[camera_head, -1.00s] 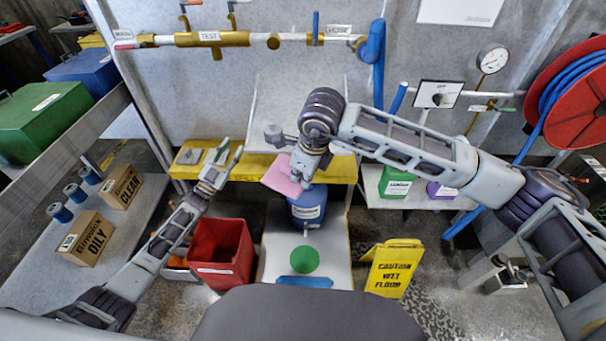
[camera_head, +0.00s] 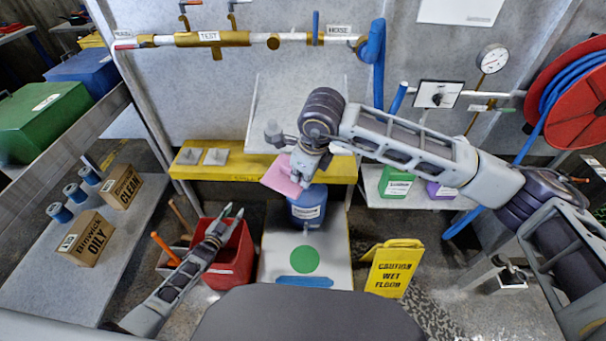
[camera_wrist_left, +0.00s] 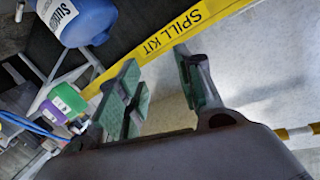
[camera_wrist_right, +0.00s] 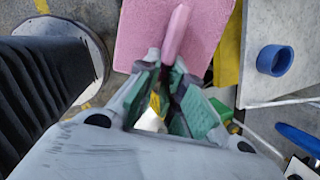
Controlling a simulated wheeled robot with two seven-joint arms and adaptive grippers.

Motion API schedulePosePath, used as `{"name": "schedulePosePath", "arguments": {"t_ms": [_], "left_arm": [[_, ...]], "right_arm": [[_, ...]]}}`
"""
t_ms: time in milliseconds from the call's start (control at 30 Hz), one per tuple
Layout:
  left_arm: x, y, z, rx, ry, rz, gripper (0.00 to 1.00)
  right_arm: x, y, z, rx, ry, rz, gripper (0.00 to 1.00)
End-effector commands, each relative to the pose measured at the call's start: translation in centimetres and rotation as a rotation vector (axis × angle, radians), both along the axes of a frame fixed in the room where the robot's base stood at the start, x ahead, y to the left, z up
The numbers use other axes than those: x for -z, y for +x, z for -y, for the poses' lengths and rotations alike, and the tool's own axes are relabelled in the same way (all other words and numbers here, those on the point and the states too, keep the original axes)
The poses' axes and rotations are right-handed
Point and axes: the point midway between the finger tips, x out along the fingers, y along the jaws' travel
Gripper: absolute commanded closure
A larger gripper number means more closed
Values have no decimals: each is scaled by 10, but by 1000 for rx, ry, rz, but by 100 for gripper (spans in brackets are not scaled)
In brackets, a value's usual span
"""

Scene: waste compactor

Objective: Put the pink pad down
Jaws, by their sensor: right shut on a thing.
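The pink pad (camera_head: 280,178) is a thin square, tilted, held in front of the yellow shelf and just left of the blue drum's top. My right gripper (camera_head: 295,178) is shut on one edge of it. In the right wrist view the pink pad (camera_wrist_right: 140,38) stands out from between the closed fingers (camera_wrist_right: 167,75). The pad appears clear of the shelf. My left gripper (camera_head: 235,211) is over the red bin (camera_head: 238,262). In the left wrist view its fingers (camera_wrist_left: 160,78) are apart with nothing between them.
A white board with a green disc (camera_head: 305,259) lies in front. A yellow wet floor sign (camera_head: 394,267) stands to the right.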

Motion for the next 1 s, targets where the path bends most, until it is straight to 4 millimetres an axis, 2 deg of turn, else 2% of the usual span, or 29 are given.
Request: {"name": "schedulePosePath", "arguments": {"t_ms": [100,267,500,767,1000], "left_arm": [[34,-22,-3,-27,6,-85,64],[77,-53,-6,-62,15,-197,64],[136,-106,-8,-107,31,-362,64],[192,-170,-9,-151,47,-538,64],[236,-235,-8,-186,63,-699,64]], "right_arm": [[0,0,0,0,0,0,100],[0,0,0,0,0,0,100],[0,0,0,0,0,0,100],[0,0,0,0,0,0,100],[0,0,0,0,0,0,100]]}}
